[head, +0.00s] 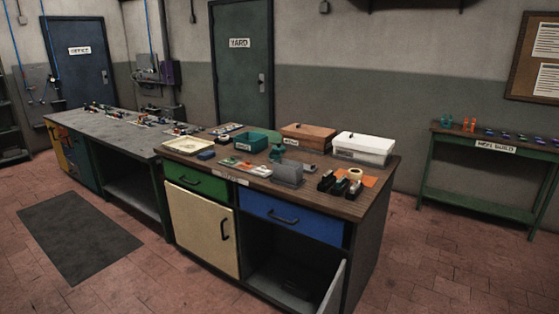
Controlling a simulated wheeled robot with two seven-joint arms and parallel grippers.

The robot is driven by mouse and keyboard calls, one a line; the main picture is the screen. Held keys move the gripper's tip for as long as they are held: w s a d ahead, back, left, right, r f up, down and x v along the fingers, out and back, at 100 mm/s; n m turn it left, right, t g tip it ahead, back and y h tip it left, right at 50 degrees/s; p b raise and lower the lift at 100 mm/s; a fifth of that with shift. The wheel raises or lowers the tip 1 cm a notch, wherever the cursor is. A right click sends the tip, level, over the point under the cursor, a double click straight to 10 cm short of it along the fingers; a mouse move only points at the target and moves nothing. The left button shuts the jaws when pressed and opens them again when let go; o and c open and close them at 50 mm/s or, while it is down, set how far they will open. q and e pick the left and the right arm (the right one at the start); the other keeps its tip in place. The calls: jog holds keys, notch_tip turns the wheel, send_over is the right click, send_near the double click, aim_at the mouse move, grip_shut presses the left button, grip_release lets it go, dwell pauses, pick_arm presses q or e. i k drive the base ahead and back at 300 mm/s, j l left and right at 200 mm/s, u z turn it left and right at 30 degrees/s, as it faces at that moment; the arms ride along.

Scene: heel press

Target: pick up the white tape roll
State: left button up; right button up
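A small cream-white roll (354,173), which looks like the white tape roll, is near the right front corner of the brown workbench top (371,206). It sits among dark, small items (327,181) that look like tape dispensers or staplers. Neither of my grippers shows in the head view.
On the same top are a grey block (288,173), a white box (363,148), a brown box (308,135), a teal bin (258,142) and a cream tray (181,149). A cupboard door (333,290) stands open below. Red tiled floor (430,260) is clear at right.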

aim_at(224, 139)
jog(key=i+j+z, duration=0.25)
jog(key=j, duration=0.95)
jog(key=j+z, duration=0.3)
jog(key=j, duration=0.9)
jog(key=i+j+z, duration=0.15)
jog(key=j, duration=0.25)
jog(key=i+j+z, duration=0.1)
jog(key=i+j, duration=0.15)
jog(key=j, duration=0.15)
jog(key=i+j+z, duration=0.15)
jog(key=j, duration=0.25)
jog(key=i+j+z, duration=0.1)
jog(key=j, duration=0.3)
jog(key=i+j+z, duration=0.15)
jog(key=j, duration=0.3)
jog(key=i+j+z, duration=0.1)
jog(key=j, duration=0.35)
